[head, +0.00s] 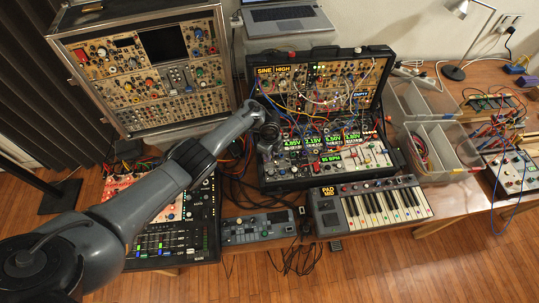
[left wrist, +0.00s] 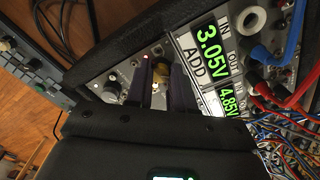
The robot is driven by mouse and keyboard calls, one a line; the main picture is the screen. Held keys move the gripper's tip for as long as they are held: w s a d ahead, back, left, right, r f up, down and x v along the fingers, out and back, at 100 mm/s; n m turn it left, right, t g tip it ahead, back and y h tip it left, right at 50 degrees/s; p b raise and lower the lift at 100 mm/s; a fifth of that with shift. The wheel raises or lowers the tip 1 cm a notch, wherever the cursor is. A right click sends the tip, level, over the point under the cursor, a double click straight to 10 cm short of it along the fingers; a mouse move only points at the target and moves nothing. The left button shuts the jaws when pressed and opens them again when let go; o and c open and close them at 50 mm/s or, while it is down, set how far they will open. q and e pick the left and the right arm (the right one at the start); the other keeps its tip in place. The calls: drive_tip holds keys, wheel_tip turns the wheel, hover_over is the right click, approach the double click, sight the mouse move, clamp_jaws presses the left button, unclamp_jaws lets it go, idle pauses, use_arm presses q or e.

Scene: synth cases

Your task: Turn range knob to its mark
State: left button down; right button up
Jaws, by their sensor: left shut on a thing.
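My left gripper (head: 267,140) reaches down to the lower left part of the open black synth case (head: 325,185). In the left wrist view its two dark fingers (left wrist: 163,84) are shut on a small brass-coloured knob (left wrist: 160,72) on a silver panel (left wrist: 125,78). I cannot read a range label or see the knob's mark; the fingers and wrist body cover much of that area. Beside the knob, a module marked ADD (left wrist: 194,72) has a green display reading 3.05V. My right gripper is in neither view.
Red and blue patch cables (left wrist: 262,55) crowd the panel right of the fingers. A keyboard (head: 372,207) and small grey device (head: 258,227) stand in front of the case. A larger synth case (head: 140,132) stands left, and clear bins (head: 440,165) stand right.

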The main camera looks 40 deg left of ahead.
use_arm(q)
drive_tip(key=shift+m, duration=0.5)
drive_tip(key=c, duration=1.3)
unclamp_jaws()
drive_tip(key=shift+o, duration=0.2)
drive_tip(key=shift+r, duration=0.45)
wheel_tip(320, 180, up, 10)
drive_tip(key=p, duration=0.3)
drive_tip(key=shift+p, duration=0.4)
drive_tip(key=shift+f, duration=0.1)
